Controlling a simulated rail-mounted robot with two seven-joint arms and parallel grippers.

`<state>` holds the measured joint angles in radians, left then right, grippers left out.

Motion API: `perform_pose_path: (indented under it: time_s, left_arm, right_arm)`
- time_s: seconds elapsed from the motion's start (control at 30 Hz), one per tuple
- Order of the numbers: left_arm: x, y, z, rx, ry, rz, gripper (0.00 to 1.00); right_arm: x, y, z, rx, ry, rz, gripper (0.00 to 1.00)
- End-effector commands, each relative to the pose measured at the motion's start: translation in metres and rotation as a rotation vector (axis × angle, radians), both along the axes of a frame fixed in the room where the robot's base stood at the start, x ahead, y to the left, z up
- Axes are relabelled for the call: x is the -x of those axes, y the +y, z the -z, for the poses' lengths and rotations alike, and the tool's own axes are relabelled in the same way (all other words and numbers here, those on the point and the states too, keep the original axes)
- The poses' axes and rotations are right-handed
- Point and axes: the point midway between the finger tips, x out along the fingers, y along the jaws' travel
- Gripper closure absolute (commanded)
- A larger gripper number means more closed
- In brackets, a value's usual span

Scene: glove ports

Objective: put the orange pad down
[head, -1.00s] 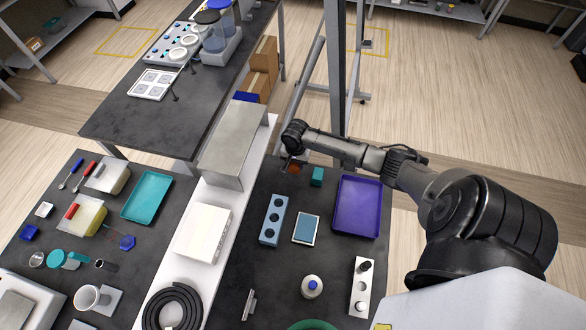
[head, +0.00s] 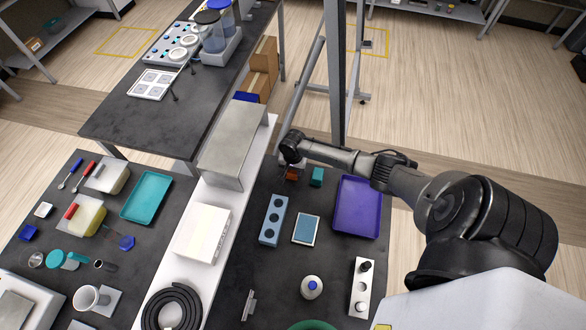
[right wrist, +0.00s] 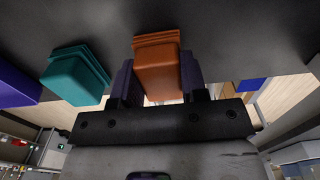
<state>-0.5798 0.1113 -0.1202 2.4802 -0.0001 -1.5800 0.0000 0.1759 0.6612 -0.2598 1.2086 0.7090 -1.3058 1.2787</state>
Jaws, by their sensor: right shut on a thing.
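The orange pad (right wrist: 157,70) is a small block with a stepped end, held between the two dark fingers of my right gripper (right wrist: 155,82) in the right wrist view. In the head view the pad (head: 291,174) is a small orange patch under my right gripper (head: 289,171), near the far edge of the right dark worktop (head: 262,284). The pad is at or just above the worktop; I cannot tell whether it touches. My left gripper is not in view.
A teal block (head: 317,177) stands just right of the pad; it also shows in the right wrist view (right wrist: 76,75). A purple tray (head: 343,229) lies further right. A blue block with holes (head: 270,220) is nearer the front. A metal box (head: 230,145) stands to the left.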

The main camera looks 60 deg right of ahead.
Motion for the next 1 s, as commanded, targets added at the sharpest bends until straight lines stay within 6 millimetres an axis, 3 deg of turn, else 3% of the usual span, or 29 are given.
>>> perform_pose_path:
  time_s: [0.03, 0.07, 0.3, 0.67, 1.0]
  left_arm:
    - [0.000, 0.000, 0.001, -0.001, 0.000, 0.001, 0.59]
    - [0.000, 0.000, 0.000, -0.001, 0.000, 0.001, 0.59]
    - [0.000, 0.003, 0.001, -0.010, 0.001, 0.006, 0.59]
    - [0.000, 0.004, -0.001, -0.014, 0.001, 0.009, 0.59]
    - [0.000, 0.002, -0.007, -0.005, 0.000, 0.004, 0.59]
  right_arm:
    - [0.000, 0.000, 0.002, -0.001, 0.000, 0.001, 0.79]
    - [0.000, 0.000, 0.001, 0.000, 0.000, 0.001, 0.57]
    - [0.000, 0.000, 0.001, 0.000, 0.000, 0.000, 0.35]
    - [0.000, 0.000, -0.008, 0.001, -0.001, 0.000, 0.35]
    - [0.000, 0.000, -0.068, 0.000, -0.002, -0.002, 0.35]
